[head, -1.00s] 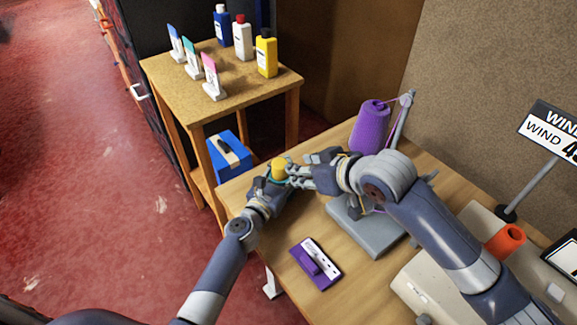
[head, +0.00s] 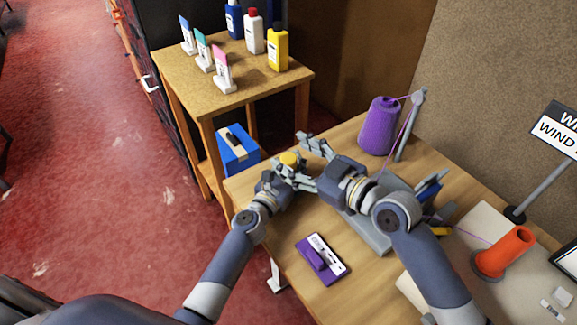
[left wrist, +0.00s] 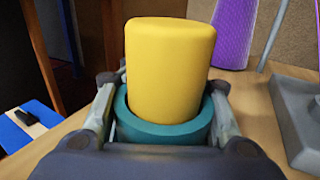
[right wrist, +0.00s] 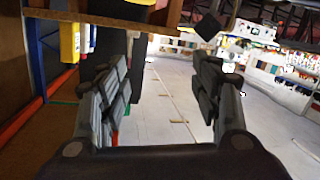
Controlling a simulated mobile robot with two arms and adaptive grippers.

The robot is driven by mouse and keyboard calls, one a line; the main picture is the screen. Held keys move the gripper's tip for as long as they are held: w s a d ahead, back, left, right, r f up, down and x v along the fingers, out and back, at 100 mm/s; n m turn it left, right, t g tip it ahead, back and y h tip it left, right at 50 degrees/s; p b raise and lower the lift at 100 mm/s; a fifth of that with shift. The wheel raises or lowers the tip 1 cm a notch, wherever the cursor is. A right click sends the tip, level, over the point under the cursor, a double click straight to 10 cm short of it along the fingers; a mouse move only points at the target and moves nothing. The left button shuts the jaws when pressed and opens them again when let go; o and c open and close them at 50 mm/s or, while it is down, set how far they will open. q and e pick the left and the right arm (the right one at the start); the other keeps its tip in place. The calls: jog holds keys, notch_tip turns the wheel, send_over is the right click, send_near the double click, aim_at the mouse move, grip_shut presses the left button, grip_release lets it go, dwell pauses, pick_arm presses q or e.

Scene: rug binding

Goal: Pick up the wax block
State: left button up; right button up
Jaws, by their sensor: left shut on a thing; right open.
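The yellow wax block (head: 289,158) is a rounded cylinder standing upright in a teal round holder (left wrist: 165,135). In the left wrist view the wax block (left wrist: 170,65) rises well above the holder's rim. My left gripper (head: 288,172) is shut on the teal holder, a finger on each side, at the table's left end. My right gripper (head: 309,163) is open, just right of the wax block, with its fingers spread. In the right wrist view the right gripper (right wrist: 165,85) has nothing between its fingers.
A purple yarn cone (head: 380,127) stands behind the grey stand on the table (head: 285,240). A purple tool (head: 322,259) lies at the front edge. An orange cone (head: 504,252) is at the right. A side table (head: 260,85) holds bottles and cards.

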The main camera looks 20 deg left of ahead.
aim_at(294, 163)
jog(key=s+d+f+m+t, duration=0.1)
jog(key=d+f+m+t, duration=0.35)
jog(key=f, duration=0.35)
jog(key=shift+m+g, duration=0.25)
jog(key=shift+g, duration=0.2)
jog(key=x, duration=1.1)
jog(key=shift+w+d, duration=0.25)
jog(key=shift+w, duration=0.1)
jog(key=c, duration=1.2)
